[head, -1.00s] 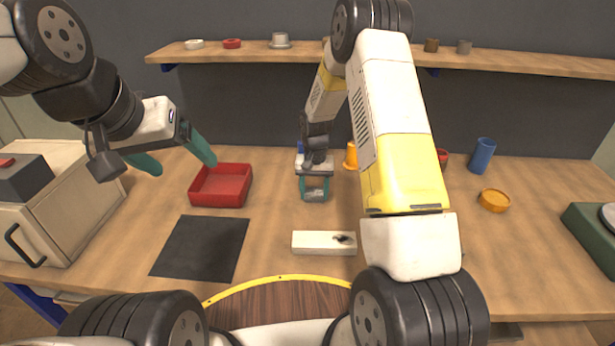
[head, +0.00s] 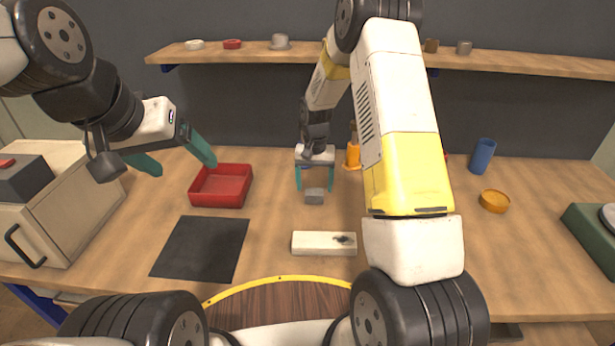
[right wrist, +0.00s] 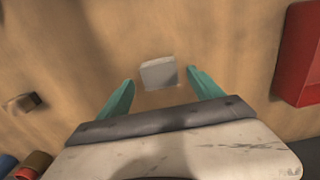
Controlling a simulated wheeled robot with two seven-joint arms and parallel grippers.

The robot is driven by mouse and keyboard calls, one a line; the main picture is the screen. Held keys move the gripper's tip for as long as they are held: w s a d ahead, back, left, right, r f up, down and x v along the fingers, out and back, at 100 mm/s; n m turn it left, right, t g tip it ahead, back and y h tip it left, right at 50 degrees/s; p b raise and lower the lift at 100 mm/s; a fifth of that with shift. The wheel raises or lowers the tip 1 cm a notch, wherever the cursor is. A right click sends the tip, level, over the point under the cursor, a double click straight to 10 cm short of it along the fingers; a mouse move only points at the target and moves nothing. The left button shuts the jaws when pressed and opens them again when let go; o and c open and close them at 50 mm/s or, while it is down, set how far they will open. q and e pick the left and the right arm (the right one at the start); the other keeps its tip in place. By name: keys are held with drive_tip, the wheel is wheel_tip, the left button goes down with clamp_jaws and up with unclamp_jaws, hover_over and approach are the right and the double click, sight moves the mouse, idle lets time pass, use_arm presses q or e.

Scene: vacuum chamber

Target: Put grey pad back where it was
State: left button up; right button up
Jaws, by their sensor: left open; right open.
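The grey pad (head: 315,197), a small light grey block, lies on the wooden table near the middle in the head view. It also shows in the right wrist view (right wrist: 158,73), just beyond the fingertips. My right gripper (head: 315,181) is open above and behind the pad, with its teal fingers apart and nothing between them. Its fingers also show spread in the right wrist view (right wrist: 159,83). My left gripper (head: 178,158) is open and empty, above the table at the left, near the red tray.
A red tray (head: 221,187) stands left of the pad. A black mat (head: 200,248) and a white block with a dark mark (head: 318,243) lie nearer. An orange object (head: 353,155) stands behind right. A blue cup (head: 482,156) and an orange dish (head: 494,201) are at right.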

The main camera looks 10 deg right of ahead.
sight(314, 192)
drive_tip(key=s+d+r+t, duration=0.1)
drive_tip(key=s+r, duration=0.3)
drive_tip(key=r, duration=0.4)
drive_tip(key=s+r+n+t+y, duration=0.1)
drive_tip(key=s+r, duration=0.3)
drive_tip(key=r, duration=0.5)
drive_tip(key=s+d+r+t, duration=0.1)
drive_tip(key=s+r, duration=0.2)
drive_tip(key=r, duration=0.5)
drive_tip(key=s+r+n+t+y, duration=0.1)
drive_tip(key=s+r+t, duration=0.2)
drive_tip(key=s, duration=1.4)
wheel_tip(314, 192, up, 2)
drive_tip(key=shift+s+a+r+n, duration=0.1)
drive_tip(key=shift+s+a+n, duration=0.05)
drive_tip(key=shift+s+n, duration=0.25)
